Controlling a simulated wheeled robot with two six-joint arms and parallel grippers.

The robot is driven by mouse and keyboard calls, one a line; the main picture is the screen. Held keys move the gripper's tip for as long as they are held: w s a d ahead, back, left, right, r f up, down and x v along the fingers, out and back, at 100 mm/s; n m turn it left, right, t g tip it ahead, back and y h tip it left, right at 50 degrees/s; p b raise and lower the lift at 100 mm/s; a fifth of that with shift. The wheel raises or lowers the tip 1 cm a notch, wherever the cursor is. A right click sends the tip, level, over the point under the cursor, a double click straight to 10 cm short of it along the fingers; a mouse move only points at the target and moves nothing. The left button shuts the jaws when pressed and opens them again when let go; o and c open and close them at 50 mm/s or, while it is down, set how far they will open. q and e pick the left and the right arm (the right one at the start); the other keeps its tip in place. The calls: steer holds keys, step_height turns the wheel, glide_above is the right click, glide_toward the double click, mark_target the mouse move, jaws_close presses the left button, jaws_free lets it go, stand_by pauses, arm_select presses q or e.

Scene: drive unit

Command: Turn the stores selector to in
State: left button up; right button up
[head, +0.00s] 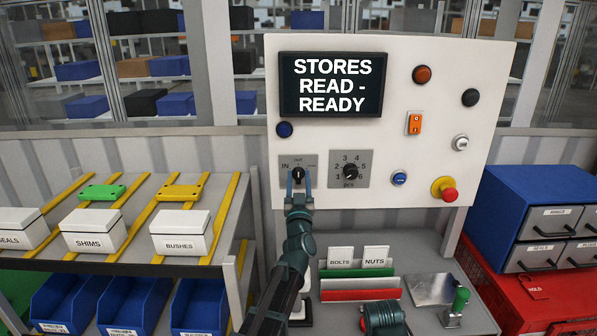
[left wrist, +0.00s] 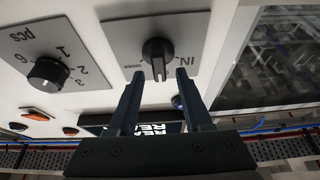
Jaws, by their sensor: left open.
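The stores selector (head: 298,174) is a black knob on a grey plate at the lower left of the white panel. IN is printed to its left and OUT above it; the label on its right is too small to read. In the left wrist view the selector (left wrist: 157,54) shows upside down, its grip ridge roughly upright in the picture, with IN at its right. My left gripper (head: 299,184) is open in front of the knob. In the left wrist view the left gripper's (left wrist: 157,75) fingertips are on either side of the ridge, with gaps. My right gripper is not in view.
The pcs dial (head: 350,173) is close to the right. The screen (head: 331,84) above reads STORES READ - READY. A blue button (head: 284,129) and a red emergency button (head: 445,189) are on the panel. Card holders (head: 360,285) and a stamp (head: 457,302) stand on the shelf below.

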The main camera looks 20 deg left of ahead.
arm_select(q)
steer(key=shift+w+a+r, duration=0.2)
steer(key=shift+w, duration=0.35)
steer(key=shift+c, duration=0.3)
jaws_close()
